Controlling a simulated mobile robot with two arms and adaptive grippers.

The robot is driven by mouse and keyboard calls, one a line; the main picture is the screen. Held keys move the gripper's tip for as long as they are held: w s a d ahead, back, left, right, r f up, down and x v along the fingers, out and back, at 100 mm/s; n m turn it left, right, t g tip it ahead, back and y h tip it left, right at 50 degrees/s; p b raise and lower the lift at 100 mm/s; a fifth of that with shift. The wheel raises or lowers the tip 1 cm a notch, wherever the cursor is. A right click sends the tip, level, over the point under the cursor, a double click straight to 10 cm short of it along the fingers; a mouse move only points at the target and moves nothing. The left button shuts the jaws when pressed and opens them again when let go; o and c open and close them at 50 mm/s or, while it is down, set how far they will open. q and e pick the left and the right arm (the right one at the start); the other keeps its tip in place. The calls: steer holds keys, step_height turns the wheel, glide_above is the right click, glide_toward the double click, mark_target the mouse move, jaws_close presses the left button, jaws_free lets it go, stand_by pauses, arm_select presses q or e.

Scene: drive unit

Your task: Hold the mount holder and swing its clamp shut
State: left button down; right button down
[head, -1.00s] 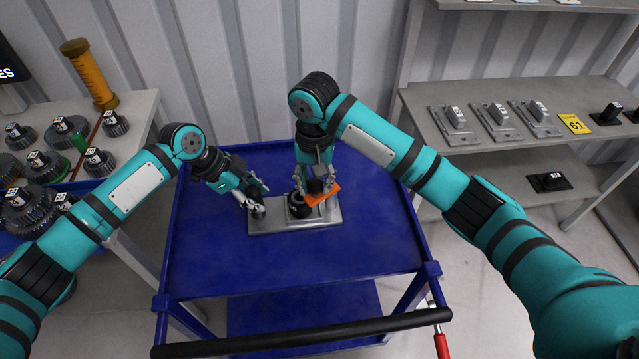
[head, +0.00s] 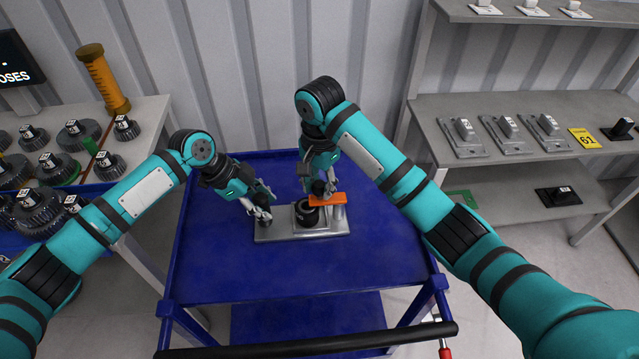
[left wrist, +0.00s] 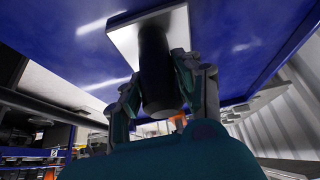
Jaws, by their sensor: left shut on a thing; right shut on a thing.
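The mount holder is a grey metal plate (head: 268,237) lying on the blue cart top. A black ring-shaped seat (head: 306,215) stands at its middle. The orange clamp (head: 328,199) lies level across the seat's far right side, reaching toward a small grey post at the plate's right. My left gripper (head: 261,214) is shut on the dark upright post at the plate's left end; the left wrist view shows this dark cylinder (left wrist: 157,70) between its fingers. My right gripper (head: 320,190) comes from above and is shut at the orange clamp; its fingertips are partly hidden.
The blue cart top (head: 300,275) is bare around the plate. A black cart handle (head: 320,345) runs along the near edge. Gears (head: 60,170) stand on the left table. A shelf (head: 440,110) with similar plates stands right, and a corrugated wall is behind.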

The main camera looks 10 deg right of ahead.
mark_target(321, 184)
arm_select(q)
steer(key=shift+a+f, duration=0.15)
steer(key=shift+a, duration=0.1)
arm_select(e)
steer(key=shift+w+d, duration=0.15)
steer(key=shift+d, duration=0.1)
steer(key=c, duration=1.4)
jaws_free()
arm_select(q)
steer(key=shift+s+d, duration=0.1)
steer(key=shift+d, duration=0.05)
arm_select(e)
steer(key=o, duration=0.5)
steer(key=shift+a, duration=0.1)
arm_select(q)
steer(key=shift+d, duration=0.1)
arm_select(e)
step_height(321, 184, up, 12)
steer(key=shift+r, duration=0.1)
arm_select(q)
steer(key=c, duration=0.8)
jaws_free()
steer(key=shift+c, duration=0.2)
steer(key=shift+r, duration=0.2)
